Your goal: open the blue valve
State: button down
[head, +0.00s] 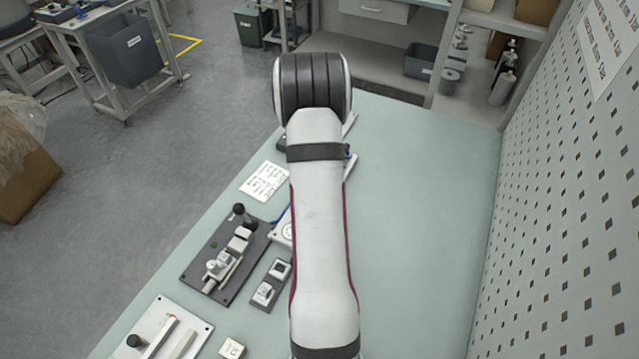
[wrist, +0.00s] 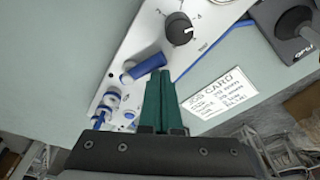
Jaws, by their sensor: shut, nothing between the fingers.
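In the wrist view, a blue valve lever (wrist: 148,67) lies at a slant on a white panel (wrist: 150,28), its pale end toward the left. My gripper (wrist: 160,76) has dark green fingers that are shut together and empty. Their tips overlap the right end of the lever in the picture. I cannot tell whether they touch it. Blue and white fittings (wrist: 107,102) sit at the panel's lower left. In the head view my arm hides the gripper, the lever and most of the panel.
A black dial (wrist: 179,28) stands on the panel near the lever. A job card (wrist: 222,92) and a dark-based joystick (wrist: 292,25) lie to the right. In the head view, a dark fixture plate (head: 212,253) sits left of my arm; the bench (head: 430,220) is clear to the right.

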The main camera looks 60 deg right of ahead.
jog(key=shift+a, duration=0.1)
jog(key=shift+s+a, duration=0.3)
jog(key=shift+s, duration=0.05)
jog(key=shift+w+r, duration=0.15)
jog(key=shift+w, duration=0.1)
jog(key=d+v, duration=0.1)
jog(key=v, duration=0.5)
jog(key=shift+w+r, duration=0.3)
jog(key=shift+r, duration=0.15)
